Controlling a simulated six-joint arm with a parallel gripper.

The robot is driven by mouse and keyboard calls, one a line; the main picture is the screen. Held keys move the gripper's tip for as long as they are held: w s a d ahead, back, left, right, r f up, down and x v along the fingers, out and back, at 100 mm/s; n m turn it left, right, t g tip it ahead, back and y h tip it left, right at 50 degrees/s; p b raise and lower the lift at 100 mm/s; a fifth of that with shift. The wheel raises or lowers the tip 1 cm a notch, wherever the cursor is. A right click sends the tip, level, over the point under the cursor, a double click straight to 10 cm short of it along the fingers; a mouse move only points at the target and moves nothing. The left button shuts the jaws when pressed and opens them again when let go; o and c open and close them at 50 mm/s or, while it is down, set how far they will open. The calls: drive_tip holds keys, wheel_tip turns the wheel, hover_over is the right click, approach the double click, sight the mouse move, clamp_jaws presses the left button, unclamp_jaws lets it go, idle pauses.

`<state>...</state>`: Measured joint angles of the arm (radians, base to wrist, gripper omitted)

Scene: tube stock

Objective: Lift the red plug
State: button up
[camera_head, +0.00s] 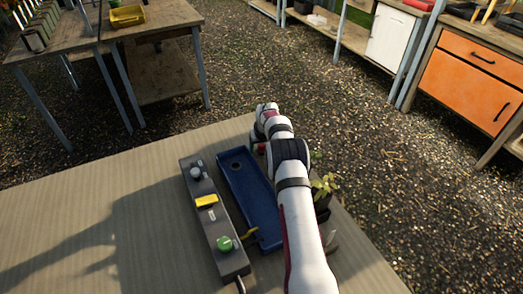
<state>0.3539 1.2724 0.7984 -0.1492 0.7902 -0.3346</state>
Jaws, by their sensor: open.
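A small red thing (261,148), which looks like the red plug, shows just left of my arm's dark joint, near the far right end of the blue tray. It is partly covered by my arm, so I cannot tell how it stands. My white arm reaches from the bottom edge up to the far edge of the table, with its wrist above and beyond the red thing. My gripper's fingers are hidden behind the arm, so their place relative to the plug cannot be seen.
The table's left is clear.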

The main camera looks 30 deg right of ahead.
clamp_jaws()
drive_tip(key=shift+r, duration=0.1)
